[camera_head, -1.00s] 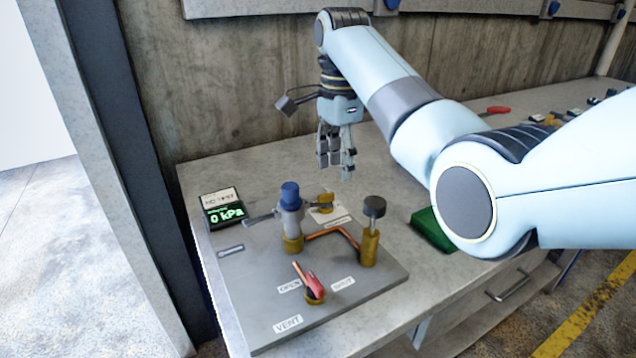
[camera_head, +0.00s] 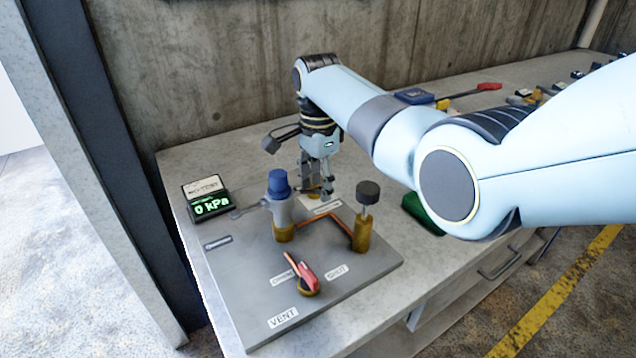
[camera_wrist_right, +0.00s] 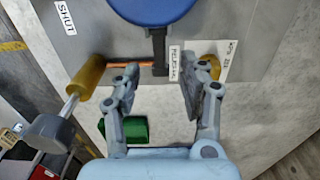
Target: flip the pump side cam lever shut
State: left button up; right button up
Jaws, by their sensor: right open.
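The coupling is a grey body (camera_head: 280,213) with a blue cap (camera_head: 278,182) on a brass base, on a grey plate. A thin grey lever (camera_head: 248,210) sticks out to its left in the head view. In the right wrist view, a dark lever (camera_wrist_right: 158,50) runs from under the blue cap (camera_wrist_right: 152,8) towards the gap between my fingers. My right gripper (camera_head: 318,188) is open and points down just behind and right of the coupling. Its fingertips, also in the right wrist view (camera_wrist_right: 160,85), stand either side of the lever's line; contact cannot be told.
A gauge (camera_head: 207,200) reads 0 kPa. A red vent lever (camera_head: 306,275) stands at the plate's front. A brass post (camera_head: 363,232) with a dark knob stands right of the coupling, joined by copper pipe. A green block (camera_head: 420,212) lies further right. Tools lie along the bench's back.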

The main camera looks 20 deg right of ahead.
jog(key=shift+f, duration=0.1)
jog(key=c, duration=0.4)
grip_shut()
pick_arm(q)
jog(key=shift+s, duration=0.4)
